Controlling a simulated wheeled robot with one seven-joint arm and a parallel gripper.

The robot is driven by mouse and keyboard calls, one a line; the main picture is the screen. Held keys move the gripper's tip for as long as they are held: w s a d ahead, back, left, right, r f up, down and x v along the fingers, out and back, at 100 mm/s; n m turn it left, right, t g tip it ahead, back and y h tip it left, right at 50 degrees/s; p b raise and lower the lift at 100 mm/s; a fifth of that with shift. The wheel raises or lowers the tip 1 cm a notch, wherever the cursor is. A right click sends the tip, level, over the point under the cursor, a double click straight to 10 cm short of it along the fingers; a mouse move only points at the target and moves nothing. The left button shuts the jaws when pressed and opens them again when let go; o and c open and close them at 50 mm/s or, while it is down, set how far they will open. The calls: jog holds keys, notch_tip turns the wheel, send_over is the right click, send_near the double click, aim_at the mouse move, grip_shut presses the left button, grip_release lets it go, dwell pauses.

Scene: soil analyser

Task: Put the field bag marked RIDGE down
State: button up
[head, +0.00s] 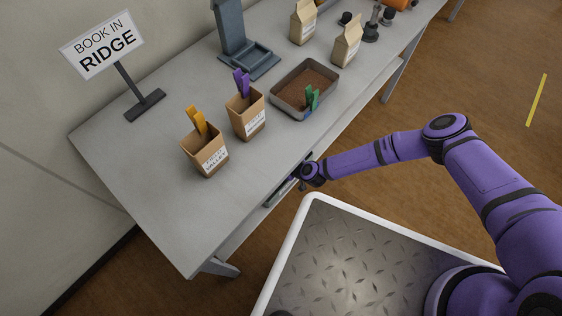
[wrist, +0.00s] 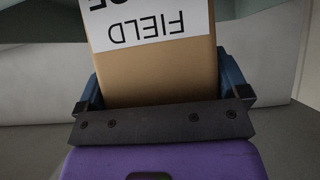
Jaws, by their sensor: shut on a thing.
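My gripper (wrist: 165,122) is shut on a brown field bag (wrist: 150,80) with a white label. In the wrist view the label is upside down and reads FIELD, with only the end of a second word in view, so the full name is cut off. In the head view my gripper (head: 303,176) is at the table's front edge, and the held bag cannot be made out there. A sign reading BOOK IN RIDGE (head: 102,46) stands at the table's left end.
On the grey table (head: 150,170) stand brown bags with an orange clip (head: 207,158) and a purple clip (head: 246,115). A soil tray (head: 275,101) with a green clip, a blue-grey stand (head: 232,30) and tan paper bags (head: 347,42) are beyond. The table's front left is clear.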

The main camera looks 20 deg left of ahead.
jog(key=shift+f, duration=0.1)
jog(key=o, duration=0.8)
jog(key=shift+o, duration=0.2)
jog(key=v, duration=1.2)
